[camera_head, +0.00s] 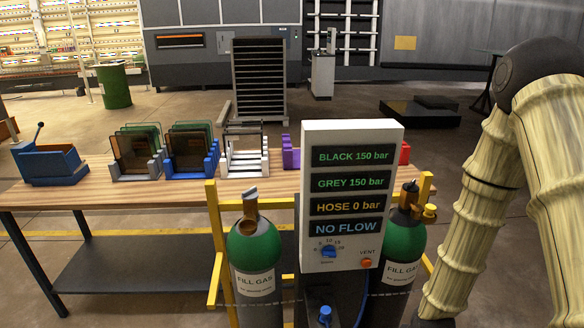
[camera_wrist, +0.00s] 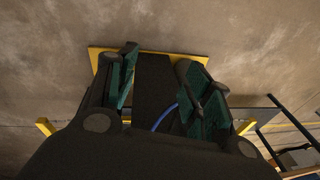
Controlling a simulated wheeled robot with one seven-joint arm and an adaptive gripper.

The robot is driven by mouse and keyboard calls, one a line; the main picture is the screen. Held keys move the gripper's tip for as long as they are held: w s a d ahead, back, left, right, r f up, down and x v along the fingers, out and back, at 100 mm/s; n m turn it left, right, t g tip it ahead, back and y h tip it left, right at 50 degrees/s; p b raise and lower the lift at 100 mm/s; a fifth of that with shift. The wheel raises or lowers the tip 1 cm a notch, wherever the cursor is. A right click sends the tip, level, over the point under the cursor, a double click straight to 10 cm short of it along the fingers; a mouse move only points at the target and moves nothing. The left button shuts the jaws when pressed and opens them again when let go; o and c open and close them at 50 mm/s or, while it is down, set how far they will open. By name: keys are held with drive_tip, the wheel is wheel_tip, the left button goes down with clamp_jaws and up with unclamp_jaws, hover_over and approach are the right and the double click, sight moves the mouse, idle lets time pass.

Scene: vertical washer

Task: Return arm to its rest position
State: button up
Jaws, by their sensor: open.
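My arm, in a pale yellow ribbed sleeve, rises and bends at the right side of the head view. My gripper (camera_wrist: 158,80) shows in the wrist view with its two dark fingers apart and nothing visible between them. Its fingers have dark green inner faces. The gripper itself cannot be made out in the head view. In the head view, a grey panel (camera_head: 309,211) reads black 150 bar, grey 150 bar, hose 0 bar and no flow. It stands left of my arm, between two green-topped gas cylinders, the left one (camera_head: 254,243) and the right one (camera_head: 403,240).
A yellow frame (camera_head: 213,240) surrounds the cylinders. A wooden workbench (camera_head: 100,196) behind holds a blue device (camera_head: 52,166) and several racks, including a white one (camera_head: 243,168). A green drum (camera_head: 115,87) stands farther back. In the wrist view, a blue hose (camera_wrist: 164,118) passes beside the fingers.

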drive_tip(key=s+a+f, duration=0.1)
drive_tip(key=s+f, duration=0.5)
drive_tip(key=s, duration=0.4)
drive_tip(key=s+a+f+g+h, duration=0.1)
drive_tip(key=s+a+f, duration=0.1)
drive_tip(key=s+f, duration=0.5)
drive_tip(key=s, duration=0.3)
drive_tip(key=shift+s+f+g+h, duration=0.15)
drive_tip(key=shift+s+g+h, duration=0.15)
